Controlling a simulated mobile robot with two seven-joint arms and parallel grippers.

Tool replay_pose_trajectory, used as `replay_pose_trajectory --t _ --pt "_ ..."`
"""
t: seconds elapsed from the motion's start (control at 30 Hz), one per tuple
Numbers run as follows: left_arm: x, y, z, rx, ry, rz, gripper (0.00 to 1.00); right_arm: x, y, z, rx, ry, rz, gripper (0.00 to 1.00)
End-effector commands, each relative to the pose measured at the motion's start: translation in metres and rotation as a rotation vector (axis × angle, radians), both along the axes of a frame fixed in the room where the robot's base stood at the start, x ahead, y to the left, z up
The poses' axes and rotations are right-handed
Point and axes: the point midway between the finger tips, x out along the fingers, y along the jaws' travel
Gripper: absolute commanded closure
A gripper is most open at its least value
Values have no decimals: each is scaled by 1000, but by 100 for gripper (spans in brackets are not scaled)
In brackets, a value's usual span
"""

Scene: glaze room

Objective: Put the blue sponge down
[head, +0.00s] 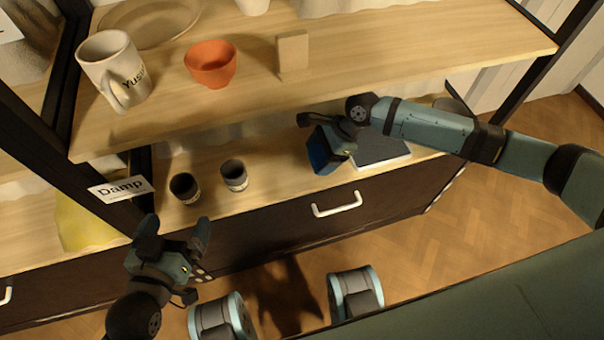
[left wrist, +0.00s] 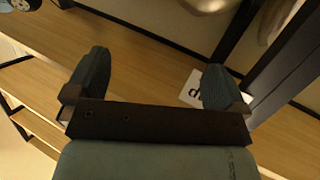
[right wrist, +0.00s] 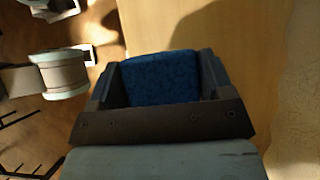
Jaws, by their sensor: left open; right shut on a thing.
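The blue sponge (head: 322,152) is between the fingers of my right gripper (head: 325,135), over the lower shelf (head: 270,192). In the right wrist view my right gripper (right wrist: 158,85) is shut on the sponge (right wrist: 160,77), with its blue face showing between the two fingers. I cannot tell whether the sponge touches the shelf. My left gripper (head: 173,232) is open and empty in front of the cabinet, below the "Damp" label. In the left wrist view its fingers (left wrist: 150,85) are spread apart with nothing between them.
Two small dark cups (head: 184,188) (head: 234,176) stand on the lower shelf left of the sponge. A dark flat slab (head: 380,150) lies right of it. The upper shelf (head: 390,50) holds a mug (head: 112,68), an orange bowl (head: 210,64) and a wooden block (head: 292,54). A label (head: 118,187) marks the post.

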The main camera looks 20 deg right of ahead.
Motion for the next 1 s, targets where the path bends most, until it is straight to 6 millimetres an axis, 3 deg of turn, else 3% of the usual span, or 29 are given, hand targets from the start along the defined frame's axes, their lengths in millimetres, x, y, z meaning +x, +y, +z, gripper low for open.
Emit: replay_pose_trajectory --t 0.27,0.6,0.7,0.8,1.0 --pt "6 -10 20 -65 -104 -18 0 1 8 -3 1 -1 0 48" --pt "3 -32 81 -252 -390 -82 0 -2 15 -24 -1 -2 -1 48" --pt "6 -33 56 -225 -317 -94 0 -3 18 -32 -1 -1 -1 48" --pt "7 -35 43 -208 -273 -106 0 -4 21 -36 -1 -1 -1 48" --pt "8 -36 36 -195 -237 -117 0 -5 22 -35 -1 0 -2 48"
